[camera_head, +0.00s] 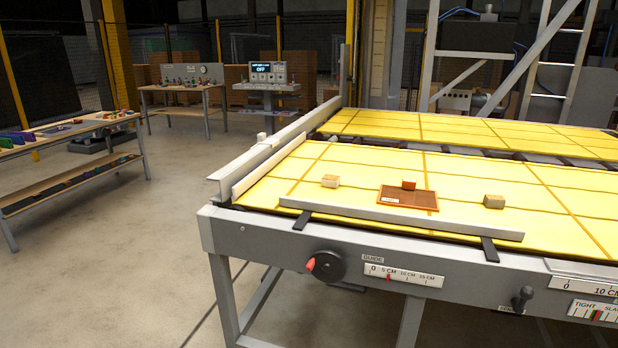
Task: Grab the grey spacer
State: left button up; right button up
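A small greyish-tan block (494,201) sits on the yellow table top at the right, just behind the front guide bar; it is the greyest of the small blocks, so it may be the grey spacer. A tan-orange block (330,181) sits on the same surface further left. Between them lies a flat brown panel (394,197) with a red-orange block (409,185) at its back edge. Neither of my grippers is in view.
The yellow table (470,170) has a metal fence (270,155) on its left and a low guide bar (400,217) along the front. A red-tipped knob (326,265) sticks out of the front. Open floor lies left, with workbenches (185,88) beyond.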

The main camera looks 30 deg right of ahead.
aim_at(489, 201)
jog(key=z, duration=1.6)
